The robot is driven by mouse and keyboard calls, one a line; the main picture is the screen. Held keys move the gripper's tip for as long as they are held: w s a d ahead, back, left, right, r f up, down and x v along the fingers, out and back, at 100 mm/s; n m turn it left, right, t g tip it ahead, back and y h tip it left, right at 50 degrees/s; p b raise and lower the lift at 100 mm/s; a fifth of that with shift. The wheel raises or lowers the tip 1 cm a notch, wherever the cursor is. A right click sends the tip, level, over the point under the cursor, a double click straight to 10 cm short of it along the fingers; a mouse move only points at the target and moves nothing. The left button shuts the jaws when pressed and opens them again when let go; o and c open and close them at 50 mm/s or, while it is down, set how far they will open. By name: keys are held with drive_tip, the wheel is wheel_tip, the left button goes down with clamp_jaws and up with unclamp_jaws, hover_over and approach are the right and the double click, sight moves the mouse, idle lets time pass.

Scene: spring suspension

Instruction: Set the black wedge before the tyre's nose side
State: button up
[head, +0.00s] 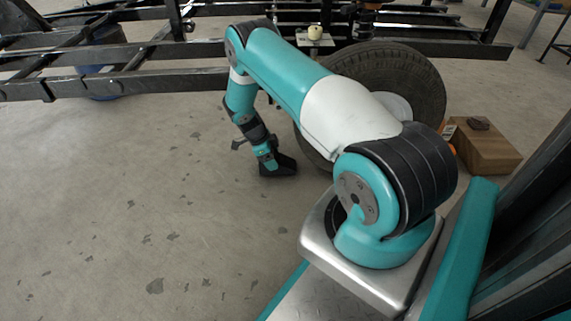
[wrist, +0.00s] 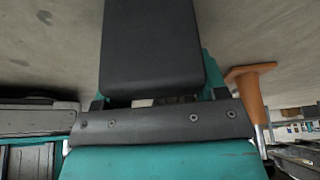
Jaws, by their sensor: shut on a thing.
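The black wedge (head: 282,168) is at floor level just left of the big tyre (head: 415,68) in the head view. I cannot tell whether it rests on the floor or touches the tyre. My gripper (head: 268,159) is shut on the wedge, with the arm reaching down to it. In the wrist view the wedge (wrist: 152,45) fills the top middle as a dark block, gripped by my gripper (wrist: 155,100). My arm hides the lower and middle part of the tyre in the head view.
A dark metal frame (head: 130,55) spans the back. A cardboard box (head: 485,150) with a small dark thing on it stands right of the tyre. A blue barrel (head: 98,50) is behind the frame. An orange object (wrist: 250,80) shows in the wrist view. The floor at left is clear.

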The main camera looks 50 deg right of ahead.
sight(286, 161)
drive_tip(key=shift+s+d, duration=0.5)
drive_tip(key=shift+s, duration=0.05)
drive_tip(key=s+d+b, duration=0.1)
drive_tip(key=s+d+f+b, duration=0.1)
drive_tip(key=b, duration=0.1)
drive_tip(key=shift+s+f, duration=0.1)
drive_tip(key=shift+s, duration=0.2)
drive_tip(key=shift+f, duration=0.1)
drive_tip(key=shift+f+b, duration=0.15)
drive_tip(key=shift+b, duration=0.15)
drive_tip(key=o, duration=1.3)
